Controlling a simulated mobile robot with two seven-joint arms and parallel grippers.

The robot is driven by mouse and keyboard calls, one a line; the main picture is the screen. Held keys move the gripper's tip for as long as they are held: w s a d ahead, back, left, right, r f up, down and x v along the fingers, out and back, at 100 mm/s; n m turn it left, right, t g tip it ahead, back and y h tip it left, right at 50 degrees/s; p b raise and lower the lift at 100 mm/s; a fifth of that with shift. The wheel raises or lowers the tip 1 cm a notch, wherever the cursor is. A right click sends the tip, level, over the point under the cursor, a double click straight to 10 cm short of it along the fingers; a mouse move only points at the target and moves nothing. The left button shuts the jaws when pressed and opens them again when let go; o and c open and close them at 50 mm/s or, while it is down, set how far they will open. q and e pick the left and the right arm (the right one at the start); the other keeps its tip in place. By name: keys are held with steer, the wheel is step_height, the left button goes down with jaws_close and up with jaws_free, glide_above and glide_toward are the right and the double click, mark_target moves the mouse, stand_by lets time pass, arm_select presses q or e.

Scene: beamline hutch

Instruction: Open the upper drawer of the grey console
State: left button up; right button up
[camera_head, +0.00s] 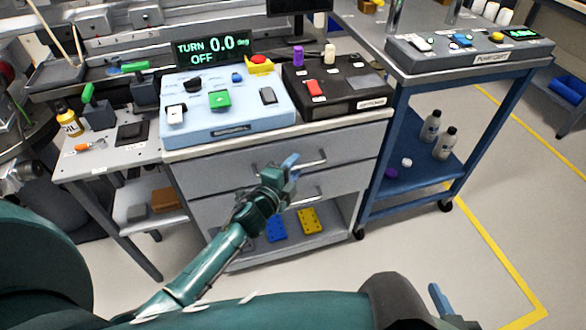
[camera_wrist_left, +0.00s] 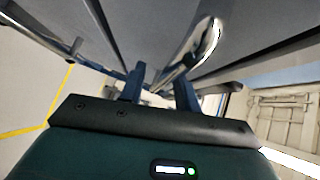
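The grey console's upper drawer (camera_head: 222,168) looks shut, its front under the worktop edge.
The lower drawer (camera_head: 215,206) has its own handle (camera_head: 312,193), close below my left gripper. An open shelf with blue and yellow blocks (camera_head: 309,221) is beneath. A blue cart (camera_head: 400,190) stands close on the right. The floor in front of the console is clear.

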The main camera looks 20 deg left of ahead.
arm_select(q)
steer(key=shift+w, duration=0.1)
steer(key=shift+c, duration=0.3)
jaws_close()
